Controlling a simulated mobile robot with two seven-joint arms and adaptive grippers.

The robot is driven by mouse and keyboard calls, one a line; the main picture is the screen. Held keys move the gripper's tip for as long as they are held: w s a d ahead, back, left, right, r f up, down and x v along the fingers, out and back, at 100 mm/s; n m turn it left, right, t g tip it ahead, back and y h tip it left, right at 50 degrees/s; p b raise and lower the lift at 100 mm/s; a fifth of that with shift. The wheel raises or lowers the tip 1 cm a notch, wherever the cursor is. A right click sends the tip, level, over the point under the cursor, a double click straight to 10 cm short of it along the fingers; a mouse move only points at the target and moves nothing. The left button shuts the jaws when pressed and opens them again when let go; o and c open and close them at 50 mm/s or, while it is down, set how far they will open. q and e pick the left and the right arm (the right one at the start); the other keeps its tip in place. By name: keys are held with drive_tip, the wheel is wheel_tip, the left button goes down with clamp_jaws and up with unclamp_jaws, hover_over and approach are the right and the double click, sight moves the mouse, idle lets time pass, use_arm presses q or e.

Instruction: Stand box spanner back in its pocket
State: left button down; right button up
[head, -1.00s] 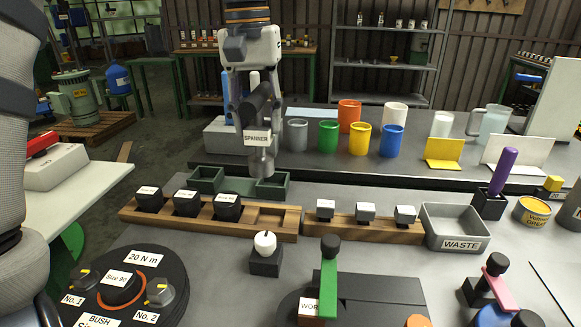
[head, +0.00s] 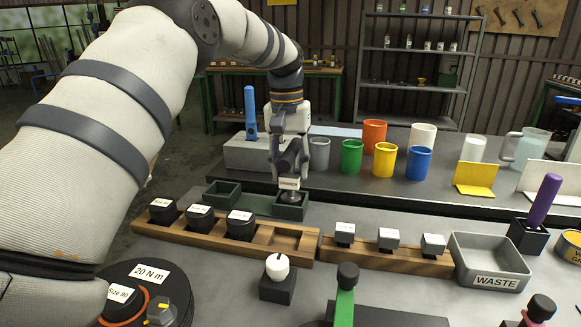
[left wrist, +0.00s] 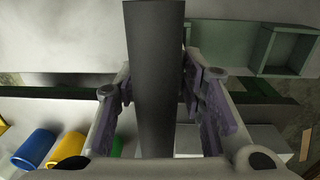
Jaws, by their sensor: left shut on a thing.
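The box spanner (head: 289,184) is a grey upright cylinder with a white name label. It also shows as a dark shaft in the left wrist view (left wrist: 156,80). My left gripper (head: 288,160) is shut on it, with fingers on both sides of the shaft in the left wrist view (left wrist: 160,95). The spanner's lower end is at the right pocket of the dark green holder (head: 291,212). The holder's front wall and the near rim hide how deep it sits. The left pocket (head: 222,195) looks empty. My right gripper is out of view.
A wooden rack (head: 270,255) with black sockets lies in front of the holder. Behind stand a grey block (head: 250,153) with a blue handle and several coloured cups, including a green one (head: 351,156). A grey waste bin (head: 497,283) is at the right.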

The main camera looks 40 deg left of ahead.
use_arm(q)
drive_tip(key=shift+f, duration=0.1)
drive_tip(key=c, duration=1.1)
unclamp_jaws()
drive_tip(key=shift+o, duration=0.2)
drive_tip(key=r, duration=0.5)
drive_tip(key=r+b, duration=0.1)
drive_tip(key=r, duration=0.4)
drive_tip(key=shift+s+a+r, duration=0.1)
drive_tip(key=shift+a+r, duration=0.1)
drive_tip(key=shift+r, duration=0.15)
drive_tip(key=shift+s+r, duration=0.1)
drive_tip(key=shift+r, duration=0.65)
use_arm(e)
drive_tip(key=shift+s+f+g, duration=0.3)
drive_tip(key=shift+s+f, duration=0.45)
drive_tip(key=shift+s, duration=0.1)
